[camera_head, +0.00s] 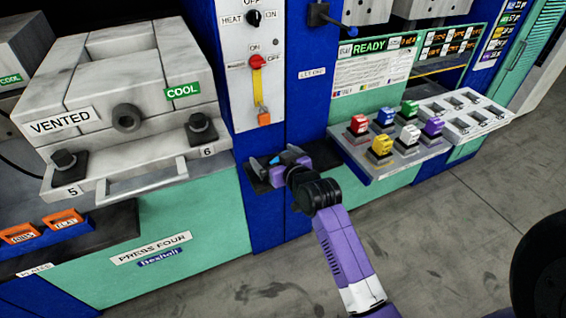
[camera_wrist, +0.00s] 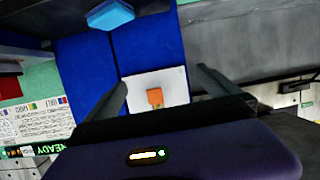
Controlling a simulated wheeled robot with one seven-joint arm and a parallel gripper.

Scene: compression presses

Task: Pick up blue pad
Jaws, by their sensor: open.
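A light blue pad (camera_wrist: 110,15) sits on a dark shelf (camera_wrist: 35,42) at the top of the wrist view, which looks upside down. In the head view a small part of the blue pad (camera_head: 290,157) shows at my gripper, which hides much of it. My gripper (camera_wrist: 162,76) is open, with its two dark fingers apart and nothing between them. In the wrist view the pad lies off to the upper left of the fingertips. In the head view my gripper (camera_head: 275,167) is at the small dark shelf on the blue column; whether it touches the pad cannot be told.
A tray (camera_head: 398,165) at right holds several coloured blocks on stands, one of them blue (camera_head: 385,117). A white slotted rack (camera_head: 468,117) is beyond it. A press (camera_head: 140,90) with a handle stands left. An orange tag (camera_head: 264,118) hangs above my gripper.

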